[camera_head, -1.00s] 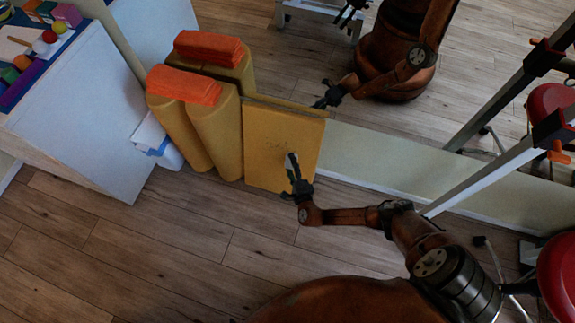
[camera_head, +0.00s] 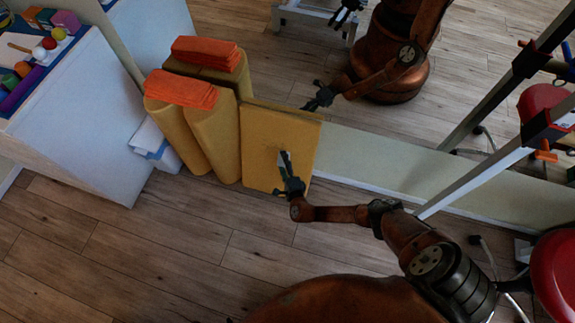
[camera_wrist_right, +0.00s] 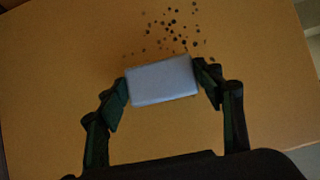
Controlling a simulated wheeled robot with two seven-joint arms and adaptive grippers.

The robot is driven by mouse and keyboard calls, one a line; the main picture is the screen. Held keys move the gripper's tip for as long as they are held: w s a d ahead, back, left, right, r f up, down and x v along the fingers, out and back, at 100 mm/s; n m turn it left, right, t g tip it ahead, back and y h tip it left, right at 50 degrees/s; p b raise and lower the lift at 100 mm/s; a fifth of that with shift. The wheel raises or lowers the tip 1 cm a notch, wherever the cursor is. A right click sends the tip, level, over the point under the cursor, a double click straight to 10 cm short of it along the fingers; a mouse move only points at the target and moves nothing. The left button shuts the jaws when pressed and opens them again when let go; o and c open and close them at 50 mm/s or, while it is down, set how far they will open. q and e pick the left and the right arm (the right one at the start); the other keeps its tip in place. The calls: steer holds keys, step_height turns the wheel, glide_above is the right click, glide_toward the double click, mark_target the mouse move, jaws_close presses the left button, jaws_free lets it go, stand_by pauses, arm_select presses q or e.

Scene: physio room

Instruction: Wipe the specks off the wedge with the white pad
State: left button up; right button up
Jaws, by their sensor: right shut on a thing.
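The yellow wedge (camera_head: 262,165) stands on the floor against the mirror wall, its broad face towards me. It fills most of the right wrist view (camera_wrist_right: 60,60). A cluster of dark specks (camera_wrist_right: 172,28) lies on that face, just beyond the pad; in the head view the specks are hard to make out. My right gripper (camera_wrist_right: 163,82) is shut on the white pad (camera_wrist_right: 162,80), one finger at each short end. In the head view my right gripper (camera_head: 288,177) is in front of the wedge's face. Whether the pad touches the face, I cannot tell. My left gripper is not directly in view.
Yellow rolls (camera_head: 212,140) with folded orange towels (camera_head: 181,88) stand left of the wedge. A white cabinet (camera_head: 85,120) is further left. A red stool (camera_head: 556,275) is at the right edge. The mirror reflects my arm and base. The floor at front left is clear.

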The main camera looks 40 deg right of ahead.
mark_target(267, 149)
steer(key=shift+w+a+b, duration=0.25)
steer(key=shift+w+a, duration=0.45)
steer(key=shift+w, duration=0.35)
steer(key=shift+w+a+b, duration=0.3)
steer(key=shift+w+a, duration=0.45)
steer(key=shift+w, duration=0.35)
steer(key=shift+w+a+b, duration=0.25)
steer(key=shift+w+a, duration=0.45)
steer(key=shift+w, duration=0.35)
steer(key=shift+w+a+f+b, duration=0.1)
steer(key=shift+w+a+b, duration=0.25)
steer(key=shift+w+a, duration=0.6)
steer(key=shift+w, duration=0.2)
steer(key=shift+w+d+r+p, duration=0.1)
steer(key=shift+r+p, duration=0.25)
steer(key=shift+r, duration=0.15)
steer(key=shift+w+d+r+p, duration=0.1)
steer(key=shift+r+p, duration=0.2)
steer(key=shift+r, duration=0.2)
steer(key=shift+s+d+f+p, duration=0.1)
steer(key=shift+s+d+p, duration=0.7)
steer(key=shift+s+d, duration=0.6)
steer(key=shift+s+d+p, duration=0.45)
steer(key=shift+s, duration=0.4)
steer(key=shift+s+d+p, duration=0.3)
steer(key=shift+s+d, duration=0.1)
steer(key=shift+s, duration=0.25)
